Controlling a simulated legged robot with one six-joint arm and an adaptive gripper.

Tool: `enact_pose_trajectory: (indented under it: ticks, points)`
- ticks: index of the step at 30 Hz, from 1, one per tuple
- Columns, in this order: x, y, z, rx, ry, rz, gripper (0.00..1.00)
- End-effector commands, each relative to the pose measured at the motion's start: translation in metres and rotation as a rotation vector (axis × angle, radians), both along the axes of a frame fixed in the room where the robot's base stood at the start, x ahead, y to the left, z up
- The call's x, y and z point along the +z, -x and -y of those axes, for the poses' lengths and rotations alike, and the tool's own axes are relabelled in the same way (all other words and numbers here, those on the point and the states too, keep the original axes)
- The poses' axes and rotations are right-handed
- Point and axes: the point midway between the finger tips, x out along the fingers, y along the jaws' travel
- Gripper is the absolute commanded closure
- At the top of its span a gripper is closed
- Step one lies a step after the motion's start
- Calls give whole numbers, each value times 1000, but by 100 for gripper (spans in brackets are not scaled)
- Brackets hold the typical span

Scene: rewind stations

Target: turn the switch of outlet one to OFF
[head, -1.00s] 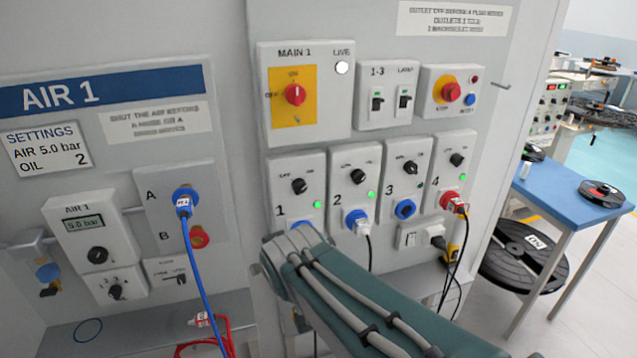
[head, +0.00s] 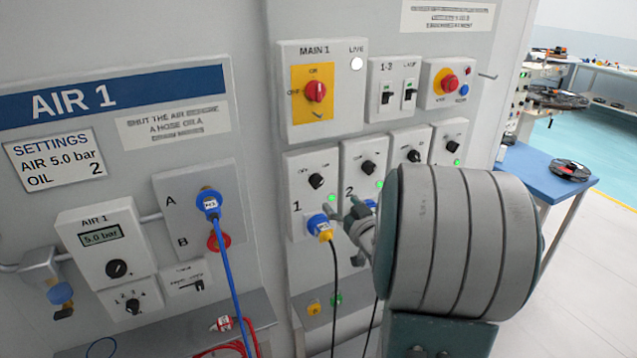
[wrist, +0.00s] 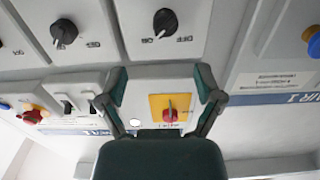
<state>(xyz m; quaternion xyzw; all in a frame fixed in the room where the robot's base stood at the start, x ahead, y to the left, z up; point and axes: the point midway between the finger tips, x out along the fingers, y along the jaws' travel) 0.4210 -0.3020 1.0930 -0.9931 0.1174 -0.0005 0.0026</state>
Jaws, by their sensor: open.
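Outlet one (head: 308,212) is the leftmost of the numbered outlet panels under MAIN 1. Its black rotary switch (head: 316,181) sits above a lit green light (head: 332,198) and a blue plug with a yellow part (head: 321,226). In the upside-down wrist view the switch (wrist: 165,22) shows near the top, with OFF at its lower right and its pointer toward the lower-left label. My gripper (head: 355,213) is in front of outlet two, right of outlet one, partly hidden by my arm. In the wrist view my gripper (wrist: 160,80) is open and empty, its fingers apart from the switch.
The red MAIN 1 switch (head: 316,91) is above outlet one. The outlet two switch (head: 368,167) is close on the right. A black cable (head: 334,285) hangs from outlet one's plug. The AIR 1 panel (head: 115,101) with its blue hose (head: 230,280) is at left.

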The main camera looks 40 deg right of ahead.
Motion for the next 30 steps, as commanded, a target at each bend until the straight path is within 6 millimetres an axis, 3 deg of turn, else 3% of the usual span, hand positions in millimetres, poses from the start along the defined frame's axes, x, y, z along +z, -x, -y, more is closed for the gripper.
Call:
enact_pose_trajectory:
  ticks: [15,20,28,29,30]
  points:
    - [0,-86,20,2,0,-2,15]
    - [0,-97,23,0,0,-1,15]
    - [0,-99,23,0,1,-2,15]
    - [0,-98,23,-1,1,-2,24]
    - [0,-99,23,-1,0,-2,42]
